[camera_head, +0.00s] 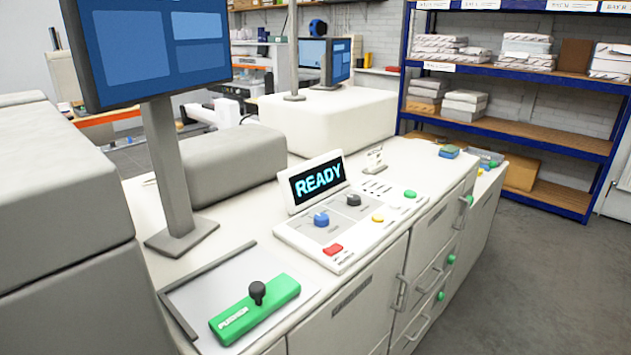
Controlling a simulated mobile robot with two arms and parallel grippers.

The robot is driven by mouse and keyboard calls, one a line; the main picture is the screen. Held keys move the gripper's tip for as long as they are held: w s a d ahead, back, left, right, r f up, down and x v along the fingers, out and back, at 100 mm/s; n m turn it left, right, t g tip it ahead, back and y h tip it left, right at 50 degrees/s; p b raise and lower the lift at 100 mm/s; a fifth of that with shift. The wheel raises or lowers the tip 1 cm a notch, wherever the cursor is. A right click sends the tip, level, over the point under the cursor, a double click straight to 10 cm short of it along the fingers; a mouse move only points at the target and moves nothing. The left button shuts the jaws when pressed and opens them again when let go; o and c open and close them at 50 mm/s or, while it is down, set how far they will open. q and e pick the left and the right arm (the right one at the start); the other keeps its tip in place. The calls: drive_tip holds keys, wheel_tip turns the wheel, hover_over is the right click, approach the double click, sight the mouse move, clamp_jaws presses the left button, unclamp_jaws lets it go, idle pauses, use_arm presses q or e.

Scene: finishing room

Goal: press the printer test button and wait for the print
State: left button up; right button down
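The printer's white control panel (330,262) sits on the counter in the middle of the view. Its tilted display (318,181) reads "READY". The panel carries a red button (333,249), a yellow button (377,218) and a green button (410,193). It also has a blue knob (321,219) and a black knob (353,200). The small labels are too blurred to tell which button is the test button. No printed sheet is visible near the panel. Neither of my grippers is in view.
A green pusher block (232,317) with a black knob lies in a shallow grey tray (187,293) at the front left. A monitor on a stand (178,205) rises behind it. Blue shelves (440,87) with paper stacks stand at the back right. The floor (500,280) at right is clear.

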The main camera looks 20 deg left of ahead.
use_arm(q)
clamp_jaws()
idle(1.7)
